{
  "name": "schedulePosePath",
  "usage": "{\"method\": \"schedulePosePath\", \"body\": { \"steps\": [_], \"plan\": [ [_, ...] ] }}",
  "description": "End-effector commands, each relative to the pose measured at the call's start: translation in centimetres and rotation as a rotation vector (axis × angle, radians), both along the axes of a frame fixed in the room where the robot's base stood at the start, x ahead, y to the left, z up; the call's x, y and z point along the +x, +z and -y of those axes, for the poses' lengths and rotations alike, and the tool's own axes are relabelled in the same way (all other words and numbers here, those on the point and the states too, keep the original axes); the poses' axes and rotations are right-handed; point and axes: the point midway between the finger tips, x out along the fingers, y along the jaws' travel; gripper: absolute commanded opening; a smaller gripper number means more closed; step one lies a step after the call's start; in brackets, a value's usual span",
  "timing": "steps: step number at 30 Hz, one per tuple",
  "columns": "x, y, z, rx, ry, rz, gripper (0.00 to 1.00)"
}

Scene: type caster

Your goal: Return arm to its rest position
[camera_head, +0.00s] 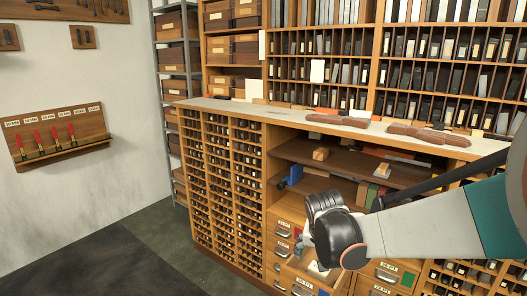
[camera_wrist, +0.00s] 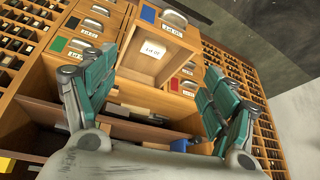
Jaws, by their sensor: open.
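My arm (camera_head: 430,228) reaches in from the right edge of the head view, with its dark wrist in front of the cabinet's drawers. My gripper (camera_wrist: 160,66) shows in the wrist view with its two teal-padded fingers spread wide and nothing between them. A pulled-out wooden drawer (camera_wrist: 152,68) with a white label card lies beyond the fingers, apart from them as far as I can tell. In the head view the drawer is partly hidden by my wrist, and the fingertips cannot be made out clearly.
The cabinet's pale top (camera_head: 285,113) bears brown bundles (camera_head: 425,134). Open shelves (camera_head: 350,165) under it hold small blocks and a blue item (camera_head: 291,176). Tall shelving stands behind. A wall rack (camera_head: 60,140) with red-handled tools hangs at left. The floor (camera_head: 130,240) at left is clear.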

Motion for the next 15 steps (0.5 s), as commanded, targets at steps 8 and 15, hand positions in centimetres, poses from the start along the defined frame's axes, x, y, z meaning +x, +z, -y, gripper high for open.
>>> {"method": "schedulePosePath", "body": {
  "steps": [8,15],
  "plan": [
    [-6.4,5.4,1.7,-0.004,0.095,0.037,0.79],
    [-12.2,8.3,2.8,-0.016,0.175,0.073,0.79]
  ]
}}
